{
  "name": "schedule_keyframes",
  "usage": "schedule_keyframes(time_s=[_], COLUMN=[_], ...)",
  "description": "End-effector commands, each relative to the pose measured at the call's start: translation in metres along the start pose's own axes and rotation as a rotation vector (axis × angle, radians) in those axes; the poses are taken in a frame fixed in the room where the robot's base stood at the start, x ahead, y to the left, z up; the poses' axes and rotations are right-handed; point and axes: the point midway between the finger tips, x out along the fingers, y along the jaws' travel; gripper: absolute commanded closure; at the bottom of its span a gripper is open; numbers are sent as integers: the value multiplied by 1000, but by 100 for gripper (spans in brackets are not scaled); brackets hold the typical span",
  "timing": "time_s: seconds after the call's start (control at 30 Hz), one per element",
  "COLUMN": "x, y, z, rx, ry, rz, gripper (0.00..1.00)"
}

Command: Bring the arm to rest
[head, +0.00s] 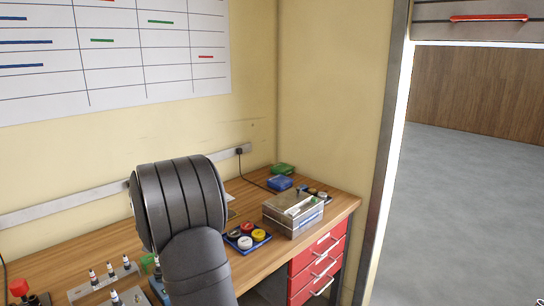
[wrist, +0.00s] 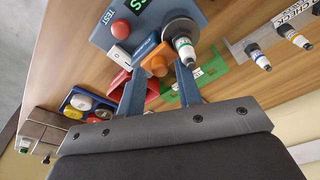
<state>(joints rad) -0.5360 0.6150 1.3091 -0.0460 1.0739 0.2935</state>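My arm fills the lower left middle of the head view and hides my gripper there. In the wrist view my gripper (wrist: 158,76) shows two blue-grey fingers standing apart, with no object clearly held between them. Beyond the fingertips is a blue test unit (wrist: 150,30) marked TEST, with a red button, a switch and a green-lit display. An orange part (wrist: 156,60) shows between and beyond the fingertips; I cannot tell whether they touch it. A white-bodied aerator with a coloured band (wrist: 184,48) stands on the unit's round grey base.
A rack marked CHECK (wrist: 285,32) holds banded aerators. A tray of coloured caps (head: 247,237) and a metal box (head: 293,214) stand on the bench's right part. Blue (head: 280,183) and green (head: 282,169) boxes lie behind. Red drawers (head: 318,266) are below; a wall closes the back.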

Motion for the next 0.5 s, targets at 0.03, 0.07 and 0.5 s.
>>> schedule_keyframes(time_s=[0.03,0.07,0.5], x=[2,2,4], y=[0,0,0], z=[0,0,0], rx=[0,0,0], ry=[-1,0,0], rz=[0,0,0], gripper=[68,68,68])
